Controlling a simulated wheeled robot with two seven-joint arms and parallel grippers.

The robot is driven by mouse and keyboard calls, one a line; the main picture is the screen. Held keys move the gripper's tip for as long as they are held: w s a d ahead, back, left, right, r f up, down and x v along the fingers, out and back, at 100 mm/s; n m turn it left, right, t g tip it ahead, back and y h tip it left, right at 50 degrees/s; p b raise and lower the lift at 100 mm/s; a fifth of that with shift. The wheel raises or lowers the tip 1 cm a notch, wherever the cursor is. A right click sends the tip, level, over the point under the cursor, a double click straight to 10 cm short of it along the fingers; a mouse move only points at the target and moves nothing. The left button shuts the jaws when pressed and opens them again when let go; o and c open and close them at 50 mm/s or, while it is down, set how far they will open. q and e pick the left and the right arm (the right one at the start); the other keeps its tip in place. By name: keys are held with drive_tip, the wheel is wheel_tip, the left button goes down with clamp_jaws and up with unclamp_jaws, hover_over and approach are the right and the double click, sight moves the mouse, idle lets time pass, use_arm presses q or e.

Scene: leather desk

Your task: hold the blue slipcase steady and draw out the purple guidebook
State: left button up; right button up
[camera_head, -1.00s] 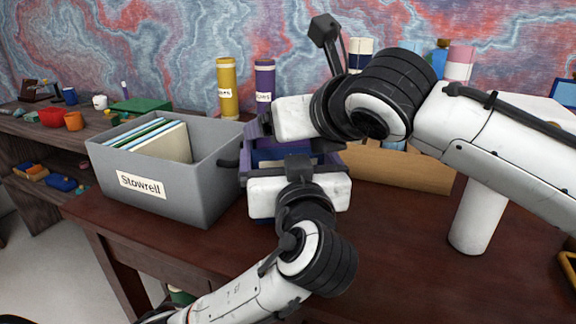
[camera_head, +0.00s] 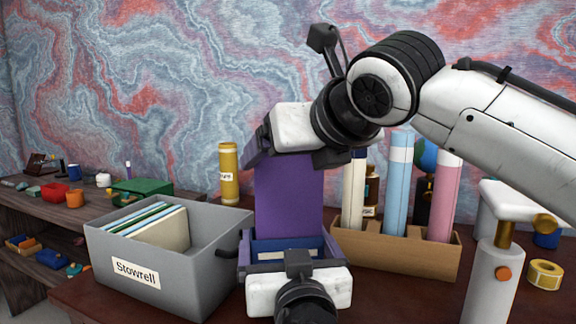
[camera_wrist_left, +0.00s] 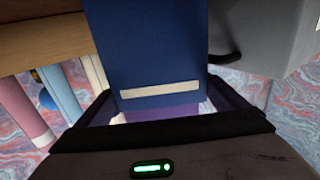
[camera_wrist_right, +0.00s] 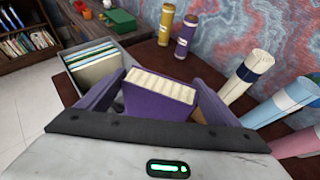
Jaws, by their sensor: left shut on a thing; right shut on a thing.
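The purple guidebook (camera_head: 288,195) stands upright, well above the blue slipcase (camera_head: 287,243), with its lower end at the slipcase's mouth. Whether its bottom edge is still inside cannot be told. My right gripper (camera_head: 294,153) is shut on the guidebook's top end; the right wrist view shows the guidebook's cream page edges (camera_wrist_right: 160,86) between the fingers. My left gripper (camera_head: 288,256) is shut on the slipcase from the front, one finger on each side. The left wrist view shows the slipcase's blue face (camera_wrist_left: 155,45) with a pale label strip, and a little purple past its edge.
A grey bin (camera_head: 205,262) labelled Stowrell, holding thin books, stands close left of the slipcase. A cardboard rack (camera_head: 395,250) with upright rolls stands close right. A yellow tube (camera_head: 228,180) stands behind. A white stand (camera_head: 492,280) is farther right.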

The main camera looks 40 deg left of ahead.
drive_tip(key=shift+r, duration=0.1)
use_arm(q)
drive_tip(key=o, duration=0.8)
drive_tip(key=shift+s, duration=0.1)
drive_tip(key=shift+v, duration=3.95)
